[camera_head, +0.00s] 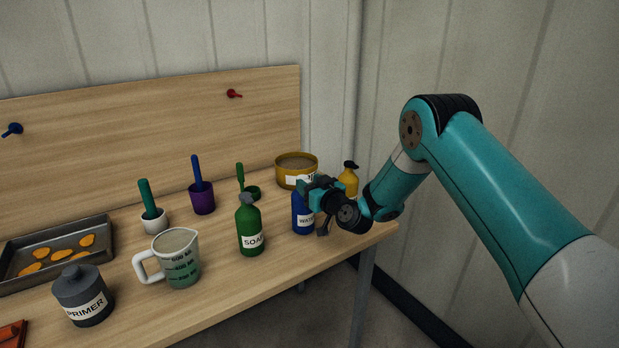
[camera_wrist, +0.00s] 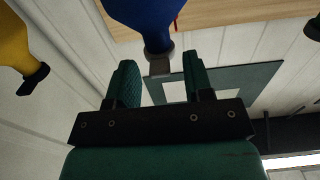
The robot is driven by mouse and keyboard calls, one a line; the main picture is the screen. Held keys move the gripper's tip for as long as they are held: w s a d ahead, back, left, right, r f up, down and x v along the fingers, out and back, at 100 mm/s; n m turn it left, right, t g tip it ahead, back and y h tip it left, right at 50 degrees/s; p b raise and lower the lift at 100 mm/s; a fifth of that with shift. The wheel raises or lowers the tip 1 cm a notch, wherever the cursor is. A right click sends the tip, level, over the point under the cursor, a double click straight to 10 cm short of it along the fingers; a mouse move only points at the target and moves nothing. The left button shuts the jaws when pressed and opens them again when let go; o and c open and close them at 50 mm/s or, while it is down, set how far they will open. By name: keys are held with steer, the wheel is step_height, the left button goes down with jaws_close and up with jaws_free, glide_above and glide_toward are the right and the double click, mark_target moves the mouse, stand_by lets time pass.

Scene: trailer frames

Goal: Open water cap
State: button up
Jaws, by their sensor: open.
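The blue bottle (camera_head: 302,221), with a label that seems to read WATER, stands upright near the right end of the wooden table. Its top is hidden behind my gripper (camera_head: 318,194) in the head view. In the wrist view the blue bottle (camera_wrist: 150,18) appears upside down, with its grey cap (camera_wrist: 159,53) pointing down toward my gripper (camera_wrist: 158,65). My two dark green fingers are spread apart, one to each side of the cap's line. I see a gap between each finger and the cap; nothing is held.
A green SOAP bottle (camera_head: 249,229) stands left of the blue bottle. A yellow bottle (camera_head: 348,178) and a round yellow container (camera_head: 296,169) are behind it. A measuring jug (camera_head: 178,262) and a grey PRIMER jar (camera_head: 82,296) are farther left. The table's right edge is close.

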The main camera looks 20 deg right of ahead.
steer(key=shift+w, duration=0.15)
steer(key=shift+c, duration=0.5)
jaws_close()
steer(key=shift+r, duration=0.1)
